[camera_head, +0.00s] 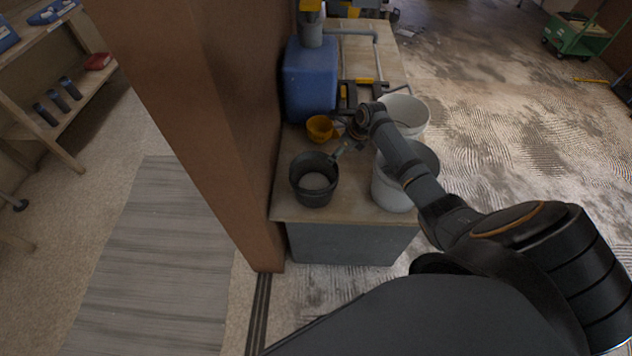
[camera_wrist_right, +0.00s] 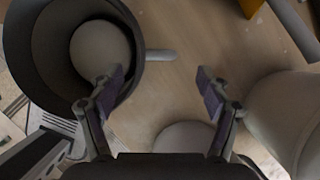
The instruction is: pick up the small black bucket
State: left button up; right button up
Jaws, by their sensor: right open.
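The small black bucket (camera_head: 301,187) stands upright near the front left of the low table, with something pale inside. In the right wrist view the bucket (camera_wrist_right: 45,75) fills the upper left, with a short pale bar beside its rim. My right gripper (camera_wrist_right: 160,80) is open, with nothing between its fingers. Its left finger overlaps the bucket's rim in that view; I cannot tell whether they touch. The other finger is over bare tabletop. In the head view my right gripper (camera_head: 352,127) is small and partly hidden by its arm, beyond the bucket. My left gripper is not in view.
Two white buckets (camera_head: 390,191) (camera_head: 408,107) stand right of the black one, partly behind my right arm. A yellow-orange cup (camera_head: 320,127) and a blue container (camera_head: 309,82) are farther back. A brown wall end (camera_head: 225,120) rises along the table's left side.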

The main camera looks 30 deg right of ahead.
jog(key=b+x, duration=0.1)
jog(key=x, duration=0.4)
jog(key=shift+s+r, duration=0.1)
jog(key=shift+c, duration=0.7)
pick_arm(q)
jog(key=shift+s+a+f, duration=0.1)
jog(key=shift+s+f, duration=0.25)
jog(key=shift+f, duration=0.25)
pick_arm(e)
jog(key=c, duration=1.3)
jog(key=shift+o, duration=0.2)
jog(key=shift+r, duration=0.1)
